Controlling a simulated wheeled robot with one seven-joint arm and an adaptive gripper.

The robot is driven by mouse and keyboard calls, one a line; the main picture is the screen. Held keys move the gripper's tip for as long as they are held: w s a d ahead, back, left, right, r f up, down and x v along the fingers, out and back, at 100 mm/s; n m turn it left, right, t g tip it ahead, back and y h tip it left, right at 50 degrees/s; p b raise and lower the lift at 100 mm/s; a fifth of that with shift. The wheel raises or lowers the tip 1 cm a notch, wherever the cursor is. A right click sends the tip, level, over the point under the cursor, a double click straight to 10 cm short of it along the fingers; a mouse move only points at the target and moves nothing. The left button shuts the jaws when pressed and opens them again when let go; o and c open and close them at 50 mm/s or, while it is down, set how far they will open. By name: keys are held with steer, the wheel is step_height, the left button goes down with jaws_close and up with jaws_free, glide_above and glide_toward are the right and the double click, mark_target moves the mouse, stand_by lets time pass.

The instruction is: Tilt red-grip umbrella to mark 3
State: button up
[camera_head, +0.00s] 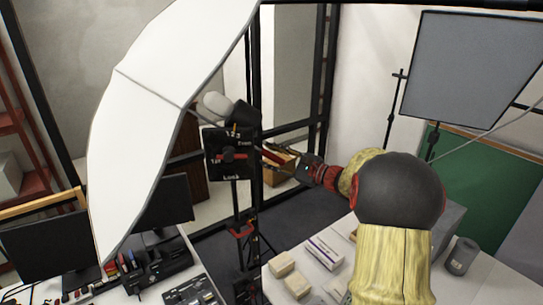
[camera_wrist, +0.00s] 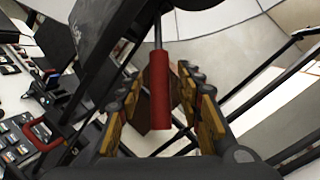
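The white umbrella (camera_head: 160,105) fills the upper left of the head view, held on a stand. I cannot tell which mark the tilt is at. The red grip (camera_wrist: 160,90) on a thin metal rod is in the middle of the wrist view. My gripper (camera_wrist: 162,100) is open, with a yellow-padded finger on each side of the grip and gaps visible. In the head view my gripper (camera_head: 282,163) is just right of the panel.
A desk with monitors (camera_head: 45,245) and dark devices (camera_head: 155,262) is at lower left. A white table with small boxes (camera_head: 297,284) and a grey cylinder (camera_head: 461,256) lies below my arm. A grey softbox (camera_head: 475,68) stands at upper right. Black frame posts stand behind the panel.

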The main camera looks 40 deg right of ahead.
steer(key=c, duration=0.4)
jaws_close()
stand_by(0.6)
